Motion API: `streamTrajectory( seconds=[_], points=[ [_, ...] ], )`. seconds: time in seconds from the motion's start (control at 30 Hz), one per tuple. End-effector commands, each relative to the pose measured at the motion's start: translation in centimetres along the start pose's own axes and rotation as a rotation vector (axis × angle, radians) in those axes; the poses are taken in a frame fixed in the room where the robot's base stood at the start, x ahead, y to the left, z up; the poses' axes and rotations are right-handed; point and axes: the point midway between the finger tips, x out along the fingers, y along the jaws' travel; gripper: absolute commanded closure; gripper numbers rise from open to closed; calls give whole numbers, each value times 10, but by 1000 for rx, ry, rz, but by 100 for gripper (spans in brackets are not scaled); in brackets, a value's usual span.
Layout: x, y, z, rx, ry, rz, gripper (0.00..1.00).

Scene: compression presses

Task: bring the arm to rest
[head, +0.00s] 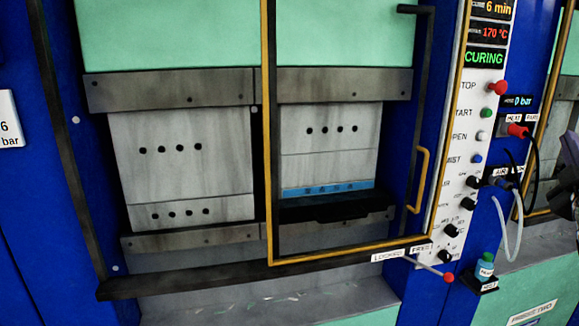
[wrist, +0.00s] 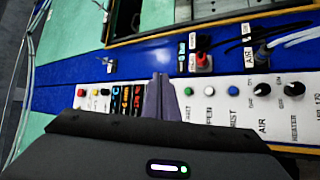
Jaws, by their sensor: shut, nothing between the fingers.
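My gripper (wrist: 160,98) shows in the wrist view with its two dark fingers together and nothing between them. It is in front of the press's control panel (wrist: 222,104), and its fingers hide part of the panel. I cannot tell whether the fingertips touch the panel. In the head view I cannot clearly make out the gripper; a dark shape at the right edge is cut off by the frame.
The press (head: 190,92) has a yellow-framed guard (head: 268,130) across its front. The control panel (head: 470,140) reads CURING, 6 min and 170 °C. A lever with a red knob (head: 448,277) sticks out below it. A small bottle (head: 485,267) stands on a bracket. Hoses hang at right.

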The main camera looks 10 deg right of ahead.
Motion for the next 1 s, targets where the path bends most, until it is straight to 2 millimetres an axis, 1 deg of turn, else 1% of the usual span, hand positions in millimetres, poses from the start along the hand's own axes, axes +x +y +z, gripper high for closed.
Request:
streamTrajectory(
  seconds=[0.03,0.17,0.33,0.47,0.57,0.67,0.77,0.87,0.97,1.0],
  points=[
    [-1,-3,-6,16,-4,-10,100],
    [-3,-15,-16,60,-25,-46,100],
    [-10,-34,-34,134,-61,-107,100],
    [-20,-56,-53,212,-99,-175,100],
    [-36,-80,-74,291,-141,-252,100],
    [-57,-105,-96,374,-189,-339,100],
    [-82,-130,-117,451,-240,-429,100],
    [-112,-154,-137,520,-293,-522,100],
    [-145,-177,-156,578,-349,-618,100],
    [-160,-186,-164,601,-369,-661,100]
  ],
)
